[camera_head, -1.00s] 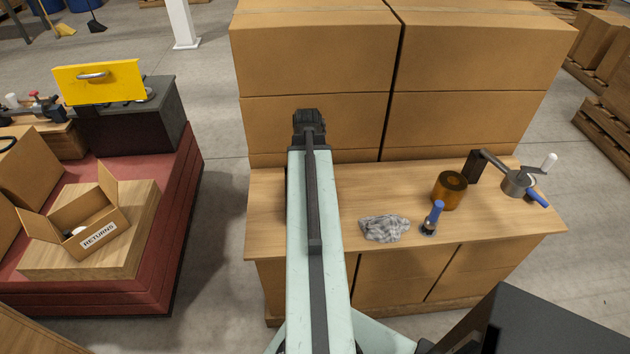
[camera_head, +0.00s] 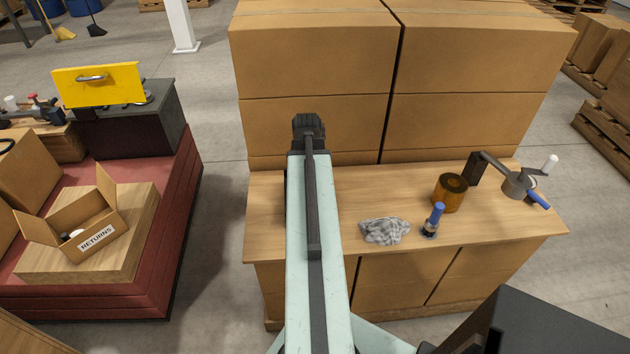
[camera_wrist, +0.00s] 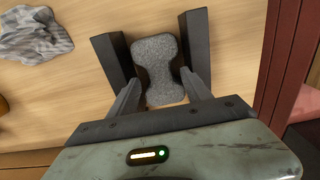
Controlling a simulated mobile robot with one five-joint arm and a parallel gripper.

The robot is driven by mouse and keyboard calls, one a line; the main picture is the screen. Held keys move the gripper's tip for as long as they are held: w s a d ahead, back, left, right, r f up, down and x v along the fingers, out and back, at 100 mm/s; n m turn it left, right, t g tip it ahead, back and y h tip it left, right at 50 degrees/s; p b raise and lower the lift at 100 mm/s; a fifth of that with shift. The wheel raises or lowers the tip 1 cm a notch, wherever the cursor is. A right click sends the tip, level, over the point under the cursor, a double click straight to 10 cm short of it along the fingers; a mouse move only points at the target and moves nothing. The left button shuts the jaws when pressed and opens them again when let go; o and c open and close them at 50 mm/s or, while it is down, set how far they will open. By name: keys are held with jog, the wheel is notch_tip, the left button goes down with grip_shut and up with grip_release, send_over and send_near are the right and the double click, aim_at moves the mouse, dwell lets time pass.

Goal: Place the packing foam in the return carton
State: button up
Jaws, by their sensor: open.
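The packing foam, a grey speckled block with a narrow waist (camera_wrist: 158,66), lies on the wooden tabletop in the wrist view. My gripper (camera_wrist: 155,48) is open, with one finger on each side of the foam; I cannot tell whether they touch it. The return carton (camera_head: 88,224), with open flaps and a "RETURNS" label, stands on a wooden board at the left. Small light and dark items lie inside it.
Large cartons (camera_head: 315,60) stand behind. A floor gap separates the table from the red platform (camera_head: 165,225).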

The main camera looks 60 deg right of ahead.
notch_tip(320, 180, up, 13)
jog(key=p, duration=1.3)
jog(key=shift+r, duration=0.1)
